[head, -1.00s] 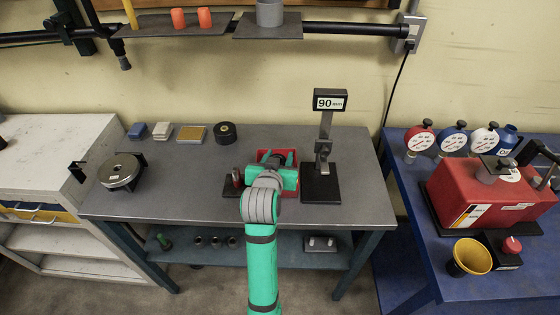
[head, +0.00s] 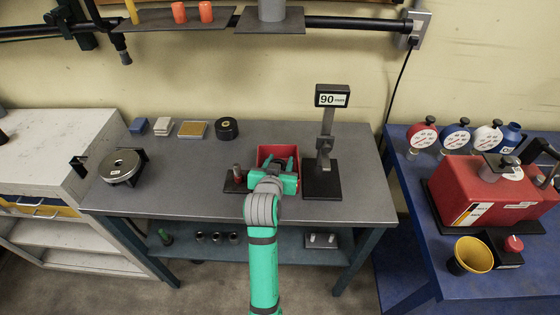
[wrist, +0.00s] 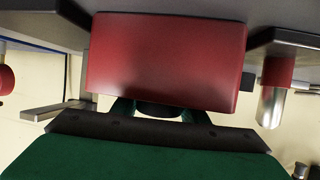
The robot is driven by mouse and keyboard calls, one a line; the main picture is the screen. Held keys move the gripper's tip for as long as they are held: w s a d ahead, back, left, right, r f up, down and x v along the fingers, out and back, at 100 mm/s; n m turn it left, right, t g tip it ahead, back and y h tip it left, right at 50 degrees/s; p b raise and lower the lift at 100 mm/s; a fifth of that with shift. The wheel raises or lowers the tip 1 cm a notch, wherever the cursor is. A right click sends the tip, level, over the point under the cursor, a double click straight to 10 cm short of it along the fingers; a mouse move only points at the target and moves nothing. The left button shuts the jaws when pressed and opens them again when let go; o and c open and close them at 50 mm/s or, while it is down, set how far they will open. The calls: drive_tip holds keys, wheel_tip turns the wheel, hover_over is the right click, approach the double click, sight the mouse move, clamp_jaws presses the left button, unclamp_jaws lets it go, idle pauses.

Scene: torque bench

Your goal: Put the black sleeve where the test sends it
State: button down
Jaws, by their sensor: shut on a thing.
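My gripper (head: 276,170) is low over the middle of the grey bench, at the near side of a red bin (head: 278,152). In the wrist view the red bin (wrist: 165,60) fills the top middle. A dark round piece, seemingly the black sleeve (wrist: 158,109), sits between my fingers there, and my gripper (wrist: 160,106) is shut on it. Most of the sleeve is hidden by the bin and my gripper. A gauge stand with a display (head: 332,96) reading 90 stands to the right of the bin.
A small post on a dark base (head: 237,180) is just left of my gripper. A black roll (head: 227,128), a round gauge (head: 121,166) and small blocks lie farther left. The right blue table holds a red machine (head: 475,190) and a yellow cup (head: 472,255). The bench's front left is clear.

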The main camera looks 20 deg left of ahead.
drive_tip(key=shift+f, duration=0.3)
drive_tip(key=c, duration=1.3)
unclamp_jaws()
drive_tip(key=shift+f, duration=0.1)
drive_tip(key=shift+c, duration=0.2)
drive_tip(key=shift+r, duration=0.2)
drive_tip(key=v, duration=1.2)
drive_tip(key=shift+r, duration=0.35)
drive_tip(key=shift+d, duration=0.1)
